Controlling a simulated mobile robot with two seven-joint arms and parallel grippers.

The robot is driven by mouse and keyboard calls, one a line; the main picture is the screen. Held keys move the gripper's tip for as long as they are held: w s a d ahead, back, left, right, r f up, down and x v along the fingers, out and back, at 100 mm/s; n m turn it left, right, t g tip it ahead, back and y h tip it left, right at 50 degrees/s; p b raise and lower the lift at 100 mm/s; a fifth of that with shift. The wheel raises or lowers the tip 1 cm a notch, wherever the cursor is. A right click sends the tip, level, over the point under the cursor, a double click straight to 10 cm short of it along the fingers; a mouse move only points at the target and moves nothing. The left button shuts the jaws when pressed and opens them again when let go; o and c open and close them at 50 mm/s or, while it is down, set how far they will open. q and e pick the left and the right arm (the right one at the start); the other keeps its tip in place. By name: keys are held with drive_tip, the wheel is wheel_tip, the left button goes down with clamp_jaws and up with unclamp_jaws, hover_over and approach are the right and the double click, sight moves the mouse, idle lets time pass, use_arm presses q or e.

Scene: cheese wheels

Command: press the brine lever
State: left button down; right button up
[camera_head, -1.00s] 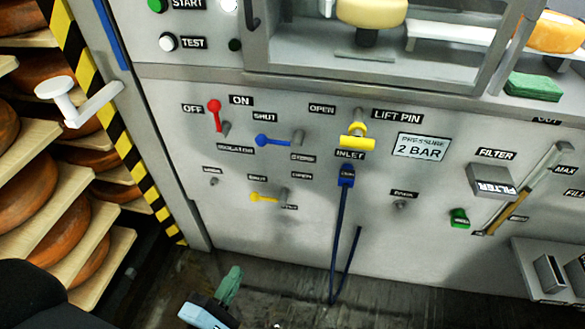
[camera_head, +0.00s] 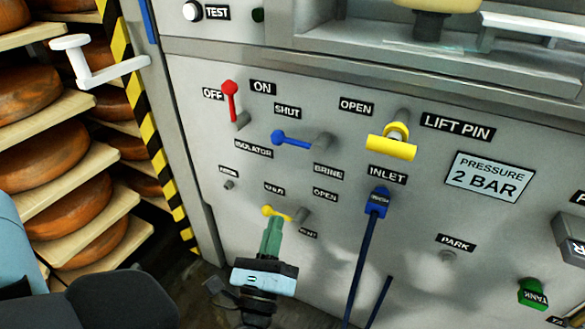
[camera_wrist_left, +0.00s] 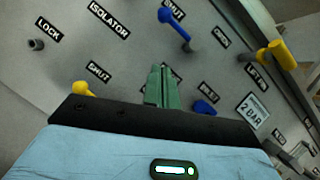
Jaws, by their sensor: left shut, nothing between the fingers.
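The brine lever is a blue-tipped handle (camera_head: 292,139) on a grey pivot, above the BRINE label on the grey panel. It points left, toward the SHUT side. It also shows at the top of the left wrist view (camera_wrist_left: 172,24). My left gripper (camera_head: 272,222) has green fingers, shut and empty. In the head view its tips are below the brine lever and overlap the lower yellow lever (camera_head: 272,211); whether they touch it I cannot tell. The fingers also show in the wrist view (camera_wrist_left: 159,84), pointing toward the panel. My right gripper is not in view.
A blue inlet plug (camera_head: 376,202) with a hanging hose is right of my gripper. Shelves of cheese wheels (camera_head: 42,154) stand at the left, with a white handle (camera_head: 85,63) before them.

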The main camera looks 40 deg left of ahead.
use_arm(q)
drive_tip(key=shift+a+r, duration=0.1)
drive_tip(key=r+p+x, duration=0.1)
drive_tip(key=x, duration=0.5)
drive_tip(key=s+a+r+p+x, duration=0.1)
drive_tip(key=p+x, duration=0.1)
drive_tip(key=x, duration=0.4)
drive_tip(key=shift+r, duration=0.2)
drive_tip(key=shift+a, duration=0.1)
